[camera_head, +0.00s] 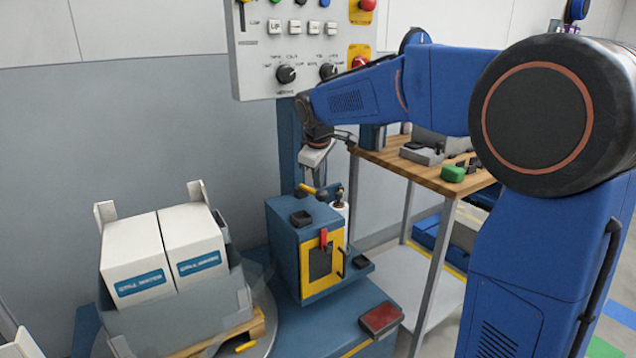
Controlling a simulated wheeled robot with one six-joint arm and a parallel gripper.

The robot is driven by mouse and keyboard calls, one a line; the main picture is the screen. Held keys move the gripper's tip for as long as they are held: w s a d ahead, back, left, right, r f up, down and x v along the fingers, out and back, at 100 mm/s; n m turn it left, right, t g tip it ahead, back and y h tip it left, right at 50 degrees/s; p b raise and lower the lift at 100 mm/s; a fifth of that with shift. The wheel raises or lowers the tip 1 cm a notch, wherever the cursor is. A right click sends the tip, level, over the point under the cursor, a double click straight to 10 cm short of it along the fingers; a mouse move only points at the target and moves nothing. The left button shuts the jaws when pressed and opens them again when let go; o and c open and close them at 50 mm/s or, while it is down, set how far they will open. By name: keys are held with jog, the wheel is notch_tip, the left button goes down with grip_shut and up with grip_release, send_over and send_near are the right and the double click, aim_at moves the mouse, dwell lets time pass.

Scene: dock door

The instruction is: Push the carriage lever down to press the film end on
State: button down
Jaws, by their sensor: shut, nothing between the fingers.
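The blue carriage (283,240) stands by its mast, with a yellow-framed dark panel (320,262) on its front. A small red lever (323,239) hangs upright at the top of that panel. A yellow handle with a dark end (309,190) sticks out above the carriage top. I cannot tell for certain which of the two is the carriage lever. My gripper (311,182) points down just above the yellow handle, shut and empty; whether it touches the handle is unclear. Greyish film (185,325) wraps the lower part of the load; its end is not clearly visible.
White boxes with blue labels (160,250) stand on a wooden pallet (235,335) at left, with pale corner posts. A control panel (300,45) hangs above. A wooden-topped bench (425,172) stands behind. A red pedal (381,319) lies in front of the carriage.

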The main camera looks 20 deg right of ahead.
aim_at(316, 191)
jog(key=shift+s+f, duration=0.2)
jog(key=shift+f, duration=0.3)
dwell(0.8)
jog(key=shift+w+a+r, duration=0.1)
jog(key=shift+w+r, duration=0.2)
jog(key=shift+r, duration=0.45)
jog(key=shift+w+a+r, duration=0.1)
jog(key=shift+w+r, duration=0.2)
jog(key=shift+r, duration=0.45)
jog(key=shift+w+a+r, duration=0.1)
jog(key=shift+w+r, duration=0.2)
jog(key=shift+r, duration=0.45)
jog(key=shift+w+a+r, duration=0.1)
jog(key=shift+w+r, duration=0.2)
jog(key=shift+r, duration=0.45)
jog(key=shift+w+a+r, duration=0.1)
jog(key=shift+w+r, duration=0.25)
jog(key=shift+r, duration=0.45)
jog(key=shift+w+a+r, duration=0.1)
jog(key=shift+w+r, duration=0.2)
jog(key=shift+r, duration=0.45)
